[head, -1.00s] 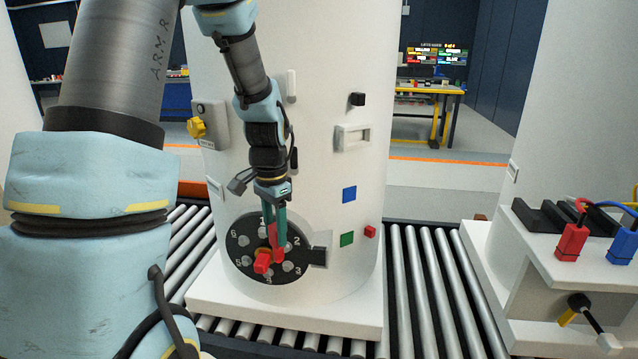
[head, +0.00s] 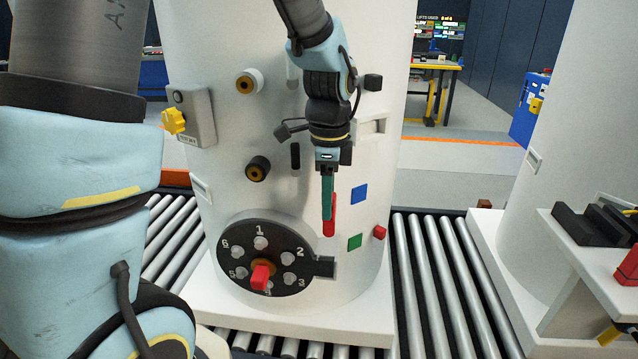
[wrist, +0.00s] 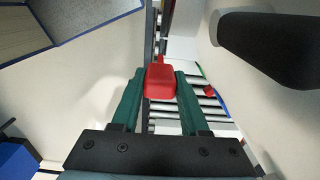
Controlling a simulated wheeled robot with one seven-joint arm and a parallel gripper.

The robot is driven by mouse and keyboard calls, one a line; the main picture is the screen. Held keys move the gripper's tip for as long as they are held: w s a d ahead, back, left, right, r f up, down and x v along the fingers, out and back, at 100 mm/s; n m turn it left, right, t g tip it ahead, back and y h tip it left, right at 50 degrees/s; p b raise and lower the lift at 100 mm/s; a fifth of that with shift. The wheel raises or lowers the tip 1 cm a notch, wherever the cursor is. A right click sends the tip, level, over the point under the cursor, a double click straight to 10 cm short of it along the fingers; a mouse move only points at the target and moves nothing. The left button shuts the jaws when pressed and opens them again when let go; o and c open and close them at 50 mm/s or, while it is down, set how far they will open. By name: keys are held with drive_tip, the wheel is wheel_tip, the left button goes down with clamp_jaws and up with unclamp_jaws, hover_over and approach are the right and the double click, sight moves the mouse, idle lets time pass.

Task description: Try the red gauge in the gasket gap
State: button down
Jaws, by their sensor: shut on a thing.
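My gripper (head: 328,206) points down in front of the white tank (head: 235,190), above and to the right of the black round cover. It is shut on the red gauge (head: 332,222). In the wrist view the red gauge (wrist: 160,82) sits between the two green fingers, with a thin tip pointing away. The black cover (head: 230,258) is numbered around grey bolts, with a red handle (head: 260,276) at its centre and a dark tab (head: 325,267) at its right. The gauge is apart from the cover. I cannot make out the gasket gap.
A grey box with a yellow knob (head: 174,121) sticks out at the tank's left. Rollers (head: 435,285) lie right; another tank stands beyond.

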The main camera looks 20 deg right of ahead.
drive_tip(key=shift+w+d, duration=0.1)
drive_tip(key=shift+w, duration=0.35)
drive_tip(key=shift+r, duration=0.1)
drive_tip(key=shift+f+b, duration=1.65)
drive_tip(key=shift+f, duration=1.35)
drive_tip(key=shift+p, duration=0.45)
drive_tip(key=shift+f+b, duration=0.55)
drive_tip(key=shift+f, duration=0.35)
drive_tip(key=shift+r+p, duration=3.65)
drive_tip(key=shift+r, duration=0.4)
